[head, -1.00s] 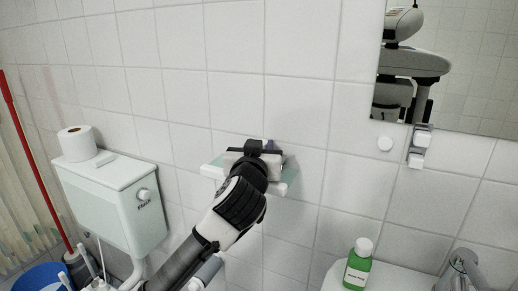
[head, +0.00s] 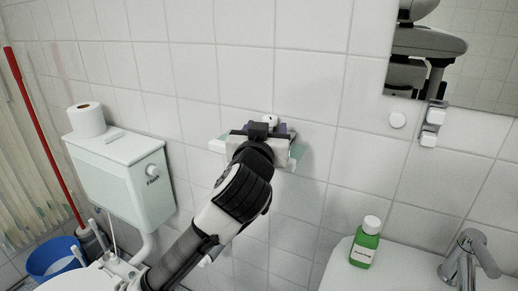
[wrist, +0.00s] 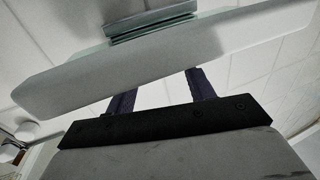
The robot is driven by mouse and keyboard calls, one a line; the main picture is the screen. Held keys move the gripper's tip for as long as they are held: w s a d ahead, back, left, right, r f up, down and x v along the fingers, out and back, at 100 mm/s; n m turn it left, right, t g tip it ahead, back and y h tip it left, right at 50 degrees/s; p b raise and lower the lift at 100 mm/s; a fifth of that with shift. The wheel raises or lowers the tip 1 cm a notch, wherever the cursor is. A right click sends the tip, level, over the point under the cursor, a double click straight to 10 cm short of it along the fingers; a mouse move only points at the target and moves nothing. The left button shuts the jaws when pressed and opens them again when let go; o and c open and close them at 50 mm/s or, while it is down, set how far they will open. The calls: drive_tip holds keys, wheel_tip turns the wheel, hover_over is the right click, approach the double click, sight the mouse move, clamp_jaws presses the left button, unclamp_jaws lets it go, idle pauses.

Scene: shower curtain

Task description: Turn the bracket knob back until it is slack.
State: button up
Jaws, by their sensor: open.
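A pale shelf (head: 217,145) with a glassy plate is fixed to the tiled wall, mostly covered by my gripper (head: 266,127). In the wrist view, my gripper's two dark fingers (wrist: 162,88) are spread apart. Their tips pass behind a long white bar (wrist: 150,62) that has a glassy plate and grey clamp (wrist: 150,22) beyond it. Nothing shows between the visible finger parts. No contact with a knob can be made out.
A cistern (head: 125,180) with a paper roll (head: 86,119) stands left. A green bottle (head: 364,247) stands by the tap (head: 468,255) at lower right.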

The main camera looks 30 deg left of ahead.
drive_tip(key=b+v, duration=0.4)
drive_tip(key=v, duration=0.5)
drive_tip(key=shift+s+b, duration=0.25)
drive_tip(key=shift+b, duration=0.15)
drive_tip(key=shift+d+r, duration=0.1)
